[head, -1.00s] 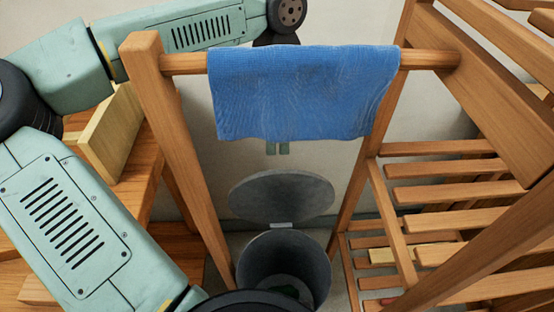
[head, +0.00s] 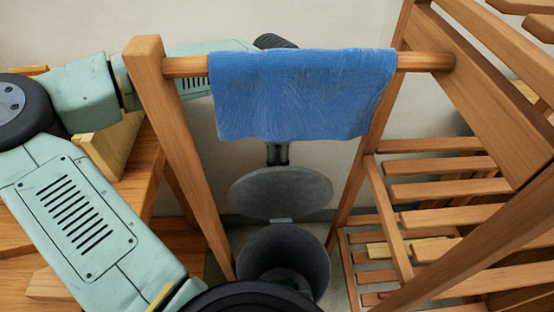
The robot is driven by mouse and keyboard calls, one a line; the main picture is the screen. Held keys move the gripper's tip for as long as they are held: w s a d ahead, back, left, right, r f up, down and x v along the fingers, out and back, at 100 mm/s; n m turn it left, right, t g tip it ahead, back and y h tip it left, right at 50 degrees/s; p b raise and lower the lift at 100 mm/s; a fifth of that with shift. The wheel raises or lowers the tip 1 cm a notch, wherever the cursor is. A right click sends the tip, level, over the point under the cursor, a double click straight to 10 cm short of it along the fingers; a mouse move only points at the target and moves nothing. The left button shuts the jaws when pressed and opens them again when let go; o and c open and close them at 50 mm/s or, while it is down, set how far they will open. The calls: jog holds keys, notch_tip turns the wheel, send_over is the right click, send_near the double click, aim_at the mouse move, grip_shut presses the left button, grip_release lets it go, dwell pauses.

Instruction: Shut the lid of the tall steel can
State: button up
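The tall steel can (head: 308,257) stands on the floor below a wooden rail, between two slanted wooden posts. Its round grey lid (head: 281,192) is open, raised at the back on a small hinge. The can's dark inside shows, with something unclear at the bottom. My arm passes behind the left post and the blue cloth. A small part of my arm's end (head: 278,153) shows below the cloth, just above the lid's top edge. The cloth hides most of it, and its fingers cannot be made out. I cannot tell whether it touches the lid.
A blue cloth (head: 300,95) hangs over the wooden rail (head: 425,62) in front of my arm. A slatted wooden rack (head: 440,190) stands at the right. Wooden furniture (head: 150,180) is at the left. A pale wall is behind.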

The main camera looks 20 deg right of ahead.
grip_shut()
dwell(0.4)
jog(key=shift+s+d, duration=0.1)
